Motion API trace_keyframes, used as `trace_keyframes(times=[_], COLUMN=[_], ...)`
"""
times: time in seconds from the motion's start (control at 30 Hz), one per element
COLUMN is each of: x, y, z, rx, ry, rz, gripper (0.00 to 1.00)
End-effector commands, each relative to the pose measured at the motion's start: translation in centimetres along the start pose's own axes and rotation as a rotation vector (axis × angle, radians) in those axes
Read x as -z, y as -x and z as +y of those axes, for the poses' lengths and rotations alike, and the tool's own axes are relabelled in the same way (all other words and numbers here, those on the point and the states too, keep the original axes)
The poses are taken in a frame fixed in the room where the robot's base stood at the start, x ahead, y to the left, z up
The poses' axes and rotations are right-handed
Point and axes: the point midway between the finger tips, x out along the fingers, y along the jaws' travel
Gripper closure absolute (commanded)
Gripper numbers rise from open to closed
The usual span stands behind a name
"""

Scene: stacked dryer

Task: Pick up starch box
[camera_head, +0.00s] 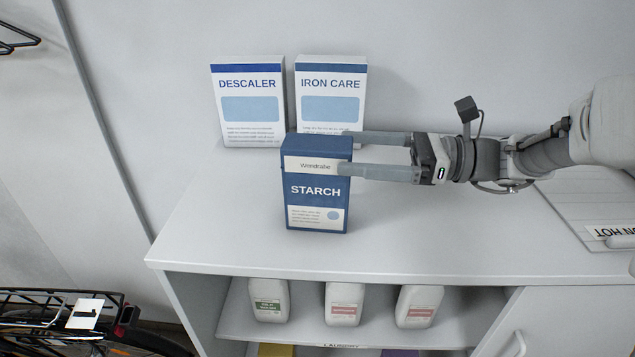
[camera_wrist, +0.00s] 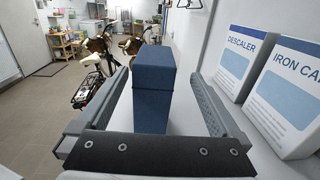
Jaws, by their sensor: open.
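The starch box (camera_head: 317,190) is dark blue with a white label band and stands upright on the white cabinet top (camera_head: 430,232). In the wrist view the blue starch box (camera_wrist: 154,88) stands between the fingers of my gripper, with space visible beside it. My gripper (camera_head: 345,153) comes in level from the right. It is open, with one finger in front of the box's upper right part and the other behind it. In the wrist view my gripper (camera_wrist: 158,90) has a finger on each side of the box.
A descaler box (camera_head: 247,103) and an iron care box (camera_head: 330,95) stand against the wall, close behind the starch box. Several white bottles (camera_head: 343,303) stand on the shelf below. The cabinet top is clear to the left and front right. A bicycle (camera_head: 75,320) stands at lower left.

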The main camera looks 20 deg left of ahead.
Motion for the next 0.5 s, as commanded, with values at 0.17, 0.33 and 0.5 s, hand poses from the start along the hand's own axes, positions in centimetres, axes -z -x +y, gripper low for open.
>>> trace_keyframes(times=[0.17, 0.33, 0.5], x=[0.0, -0.1, 0.1], y=[-1.2, -3.4, -5.6], z=[0.1, 0.8, 0.8], rx=[-0.002, -0.005, -0.002], ry=[0.000, 0.000, -0.001], rz=[0.000, 0.001, 0.001], gripper=[0.00, 0.00, 0.00])
